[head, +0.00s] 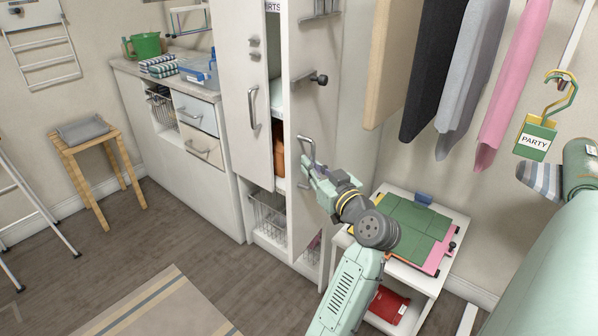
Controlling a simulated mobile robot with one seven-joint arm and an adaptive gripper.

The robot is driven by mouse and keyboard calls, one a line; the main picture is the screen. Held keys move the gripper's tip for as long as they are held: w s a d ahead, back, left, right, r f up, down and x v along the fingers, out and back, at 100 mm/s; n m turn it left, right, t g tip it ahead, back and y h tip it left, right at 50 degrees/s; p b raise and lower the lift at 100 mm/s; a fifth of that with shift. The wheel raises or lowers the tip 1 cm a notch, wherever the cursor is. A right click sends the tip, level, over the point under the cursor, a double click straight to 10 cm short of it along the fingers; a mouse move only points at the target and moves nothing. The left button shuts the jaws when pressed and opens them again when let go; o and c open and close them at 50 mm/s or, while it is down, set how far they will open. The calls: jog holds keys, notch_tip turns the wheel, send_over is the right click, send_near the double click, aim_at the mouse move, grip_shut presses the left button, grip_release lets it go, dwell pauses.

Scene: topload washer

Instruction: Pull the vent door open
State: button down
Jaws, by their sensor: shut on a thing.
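The tall white cabinet has two door panels. The right panel (303,95), which I take to be the vent door, stands partly open and angled outward. Between the panels a gap shows shelves, a pale folded item (276,95) and a brown item (279,155).
A white counter (190,170) is left of the cabinet. The wooden floor (215,265) in front is clear apart from a rug (150,310).

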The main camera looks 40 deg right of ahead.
jog(key=shift+s+d+f+b, duration=0.1)
jog(key=shift+s+d+b, duration=0.1)
jog(key=shift+s+d, duration=0.25)
jog(key=shift+s+d+f+b, duration=0.1)
jog(key=shift+s+d+b, duration=0.1)
jog(key=shift+s, duration=0.3)
jog(key=c, duration=1.7)
grip_release()
jog(key=shift+r, duration=0.15)
jog(key=shift+s, duration=0.1)
jog(key=v, duration=1.2)
